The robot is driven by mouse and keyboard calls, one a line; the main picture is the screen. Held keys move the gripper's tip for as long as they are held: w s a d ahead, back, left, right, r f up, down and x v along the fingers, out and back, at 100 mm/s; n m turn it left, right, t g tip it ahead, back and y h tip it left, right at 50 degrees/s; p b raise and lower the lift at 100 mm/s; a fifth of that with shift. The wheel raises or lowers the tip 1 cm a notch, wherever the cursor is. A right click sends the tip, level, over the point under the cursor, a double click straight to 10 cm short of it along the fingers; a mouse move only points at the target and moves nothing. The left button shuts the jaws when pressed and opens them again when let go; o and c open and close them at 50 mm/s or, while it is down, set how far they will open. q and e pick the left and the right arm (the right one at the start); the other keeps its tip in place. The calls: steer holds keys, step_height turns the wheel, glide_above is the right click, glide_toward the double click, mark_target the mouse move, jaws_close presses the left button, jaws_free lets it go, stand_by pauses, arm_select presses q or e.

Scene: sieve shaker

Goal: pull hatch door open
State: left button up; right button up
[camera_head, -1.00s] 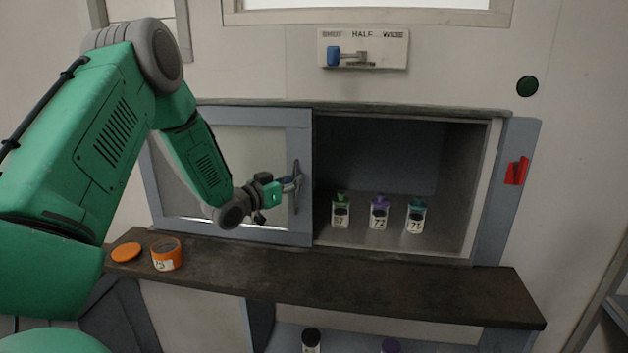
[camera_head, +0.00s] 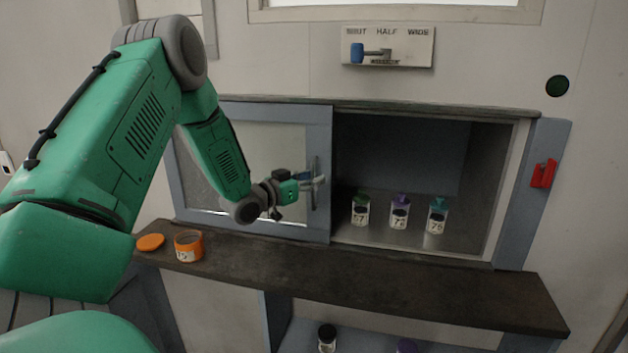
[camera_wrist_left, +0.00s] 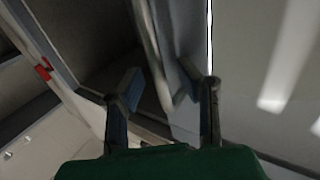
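The hatch door (camera_head: 322,222) is a sliding panel with a blue-grey frame and a pale pane. It covers the left part of the hatch opening, and the right part stands open. Its upright bar handle (camera_head: 314,198) is on the door's right side. My left gripper (camera_head: 307,180) is at this handle. In the left wrist view its two fingers (camera_wrist_left: 160,90) are spread apart, with the handle bar (camera_wrist_left: 152,45) seen between them. Whether a finger touches the bar cannot be told. My right gripper is not in view.
Several labelled bottles, among them a purple-capped one (camera_head: 400,213), stand inside the opening. A dark ledge (camera_head: 370,275) runs below, with an orange jar (camera_head: 188,247) and orange lid (camera_head: 150,242). Above is a SHUT/HALF/WIDE plate (camera_head: 415,45) with a blue-knobbed lever. A red catch (camera_head: 543,173) is at right.

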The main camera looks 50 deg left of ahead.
arm_select(q)
steer(key=s, duration=1.1)
steer(key=shift+s, duration=0.35)
steer(key=shift+f, duration=0.1)
steer(key=s+d+f+g+b, duration=0.1)
steer(key=d+f+g+b, duration=0.15)
steer(key=d+f, duration=0.5)
steer(key=d+f+g+b, duration=0.2)
steer(key=d+f+g, duration=0.25)
steer(key=f, duration=0.65)
steer(key=s+d+f+g+b, duration=0.1)
steer(key=d+f+g+b, duration=0.15)
steer(key=d+f, duration=0.5)
steer(key=s+d+f+g+b, duration=0.2)
steer(key=s+d+f+g, duration=0.2)
steer(key=s, duration=0.7)
steer(key=s+d+f+g+b, duration=0.2)
steer(key=s+d+f+g, duration=0.2)
steer(key=s+d+f, duration=0.4)
steer(key=s+f, duration=0.3)
steer(key=f, duration=0.2)
steer(key=shift+d+f+m+b, duration=0.15)
steer(key=shift+f+m+b, duration=0.1)
steer(key=shift+m+b, duration=0.1)
